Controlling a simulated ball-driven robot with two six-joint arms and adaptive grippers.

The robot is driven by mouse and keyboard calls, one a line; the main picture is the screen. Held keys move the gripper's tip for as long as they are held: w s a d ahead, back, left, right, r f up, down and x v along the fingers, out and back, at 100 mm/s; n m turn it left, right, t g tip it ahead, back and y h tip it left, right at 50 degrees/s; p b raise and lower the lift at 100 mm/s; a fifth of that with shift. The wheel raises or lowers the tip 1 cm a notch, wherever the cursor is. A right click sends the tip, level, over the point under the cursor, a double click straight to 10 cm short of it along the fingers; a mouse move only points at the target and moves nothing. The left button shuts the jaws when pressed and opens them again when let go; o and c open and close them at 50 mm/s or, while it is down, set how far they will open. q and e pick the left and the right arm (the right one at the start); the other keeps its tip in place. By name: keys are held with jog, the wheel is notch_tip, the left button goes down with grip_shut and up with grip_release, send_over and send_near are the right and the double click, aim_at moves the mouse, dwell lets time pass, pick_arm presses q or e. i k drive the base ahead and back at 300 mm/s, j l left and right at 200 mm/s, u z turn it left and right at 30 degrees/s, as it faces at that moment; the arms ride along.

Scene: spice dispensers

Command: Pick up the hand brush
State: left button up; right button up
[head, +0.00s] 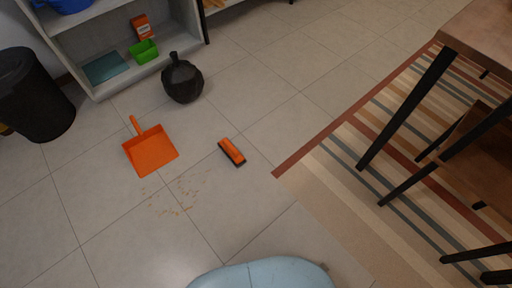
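The hand brush (232,151) is a small orange block with a dark edge of bristles. It lies on the tiled floor near the middle of the head view, apart from other things. An orange dustpan (151,152) with its handle pointing up and left lies to its left. Scattered light brown crumbs (177,196) lie on the floor below and left of the brush. Neither of my grippers shows in the head view.
A dark vase (182,80) stands on the floor above the brush. A grey shelf unit (160,66) and a black bin (36,98) are at the upper left. A striped rug (345,205) and dark-legged wooden furniture (480,38) fill the right. Floor around the brush is clear.

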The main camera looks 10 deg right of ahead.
aim_at(237, 158)
jog(key=k+l, duration=0.4)
jog(key=k, duration=0.15)
jog(key=k+l, duration=0.45)
jog(key=k+z, duration=0.05)
